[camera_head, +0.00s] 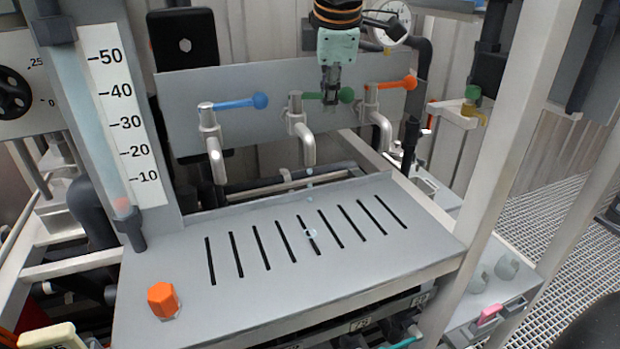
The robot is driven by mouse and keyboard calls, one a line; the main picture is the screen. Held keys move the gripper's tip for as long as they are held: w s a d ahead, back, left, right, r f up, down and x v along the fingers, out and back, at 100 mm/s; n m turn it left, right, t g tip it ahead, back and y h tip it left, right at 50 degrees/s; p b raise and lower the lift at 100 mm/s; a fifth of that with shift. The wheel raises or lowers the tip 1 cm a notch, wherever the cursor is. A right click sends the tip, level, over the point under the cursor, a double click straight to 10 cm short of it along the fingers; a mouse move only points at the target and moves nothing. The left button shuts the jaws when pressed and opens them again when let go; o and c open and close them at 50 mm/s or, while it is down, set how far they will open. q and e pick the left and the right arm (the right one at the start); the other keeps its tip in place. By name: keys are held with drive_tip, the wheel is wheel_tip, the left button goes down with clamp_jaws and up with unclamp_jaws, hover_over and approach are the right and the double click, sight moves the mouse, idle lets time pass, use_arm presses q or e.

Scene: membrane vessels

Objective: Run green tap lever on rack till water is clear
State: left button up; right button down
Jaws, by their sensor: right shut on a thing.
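The green tap lever (347,95) is the middle one of three on the grey back panel of the rack. My right gripper (331,98) comes down from above and is shut on the green lever, between its ball end and the tap body. The green tap's spout (307,152) points down over the slotted tray (270,288). Small clear drops (309,184) hang in the air below this spout, and a clear spot of water (311,233) shows at the slots. I see no colour in the water. My left gripper is not in view.
A blue-lever tap (240,103) is left of the green one, an orange-lever tap (392,84) right. An orange hexagonal knob (163,299) stands at the tray's front left corner. A scaled flow tube (85,110) is at left. A white post (510,170) rises at right.

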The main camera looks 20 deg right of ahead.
drive_tip(key=shift+w+d+n+y, duration=0.1)
drive_tip(key=shift+w+n+y, duration=0.35)
drive_tip(key=shift+n, duration=0.65)
drive_tip(key=shift+w+d+n+y, duration=0.1)
drive_tip(key=shift+w+n+y, duration=0.35)
drive_tip(key=shift+n, duration=0.65)
drive_tip(key=c, duration=1.6)
unclamp_jaws()
drive_tip(key=shift+c, duration=0.2)
drive_tip(key=o, duration=0.3)
drive_tip(key=shift+w+a, duration=0.15)
drive_tip(key=shift+w, duration=0.05)
drive_tip(key=shift+o, duration=0.2)
